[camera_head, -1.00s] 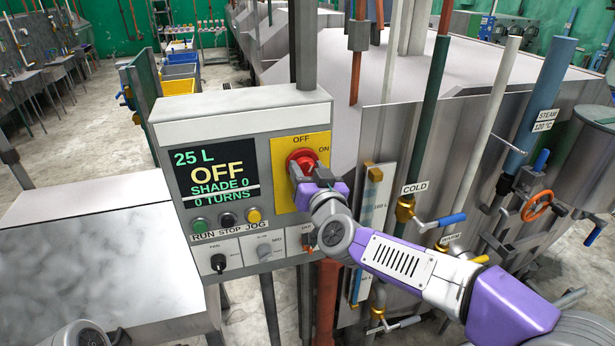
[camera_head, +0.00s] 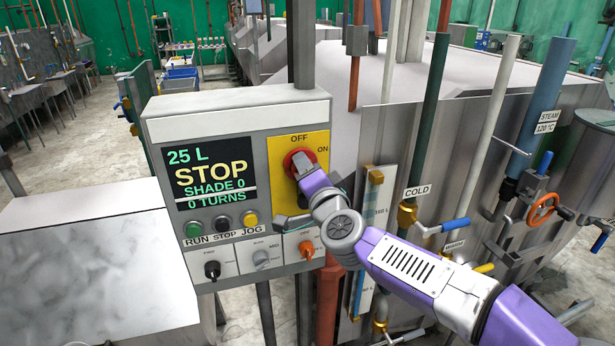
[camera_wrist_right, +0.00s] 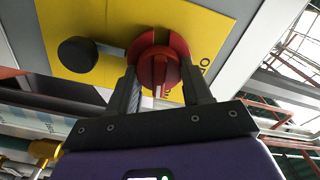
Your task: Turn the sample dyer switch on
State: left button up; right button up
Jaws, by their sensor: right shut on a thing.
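The red rotary switch (camera_head: 299,162) sits on a yellow plate (camera_head: 318,143) marked OFF and ON, at the right of the grey control box (camera_head: 230,110). Its display (camera_head: 210,172) reads 25 L, STOP, SHADE 0, 0 TURNS. My right gripper (camera_head: 306,176) is at the switch and partly covers its lower right. In the right wrist view, the fingers of this gripper (camera_wrist_right: 160,88) stand on both sides of the red knob (camera_wrist_right: 158,72) and are shut on it. My left gripper is not in view.
Run, stop and jog buttons (camera_head: 221,222) and small selector knobs (camera_head: 262,257) are below the display. Pipes and a COLD valve (camera_head: 445,226) stand close on the right. A pale metal surface (camera_head: 85,250) is at the lower left.

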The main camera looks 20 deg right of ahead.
jog(key=shift+f+m+b, duration=0.1)
jog(key=shift+m+b, duration=0.25)
jog(key=shift+m, duration=0.75)
jog(key=o, duration=1)
jog(key=shift+o, duration=0.2)
jog(key=s, duration=0.7)
jog(key=shift+s, duration=0.3)
jog(key=shift+d, duration=0.1)
